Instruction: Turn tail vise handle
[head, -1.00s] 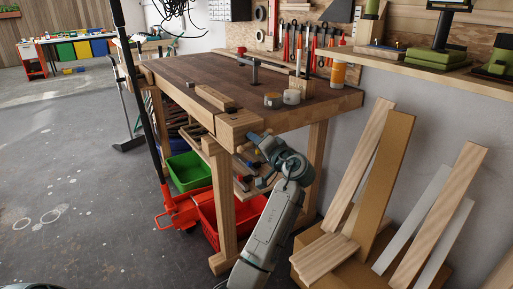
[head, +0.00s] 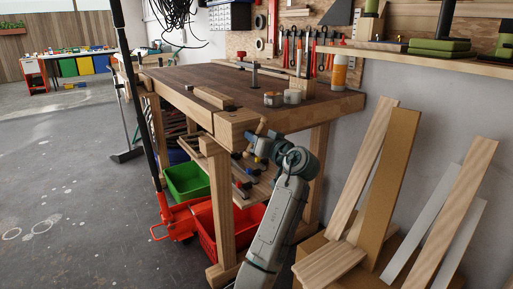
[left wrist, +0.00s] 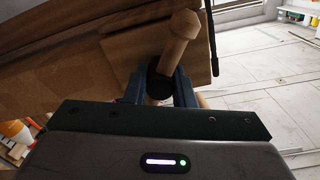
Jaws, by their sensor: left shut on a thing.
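The tail vise (head: 232,125) is a light wooden block at the near corner of the dark-topped workbench. Its wooden handle (head: 261,126) shows as a short, tilted bar at the vise's right end face. My left gripper (head: 254,141) is at that end face, shut on the handle. In the left wrist view the handle (left wrist: 180,38), with its knobbed end, slants up between the dark fingers of my left gripper (left wrist: 162,82). A dark round part shows behind the handle there. The fingers hide part of the bar. My right gripper is not in view.
Green (head: 187,180) and red (head: 205,228) crates stand below. Boards (head: 390,190) lean on the wall at right. Open floor (head: 70,190) lies left.

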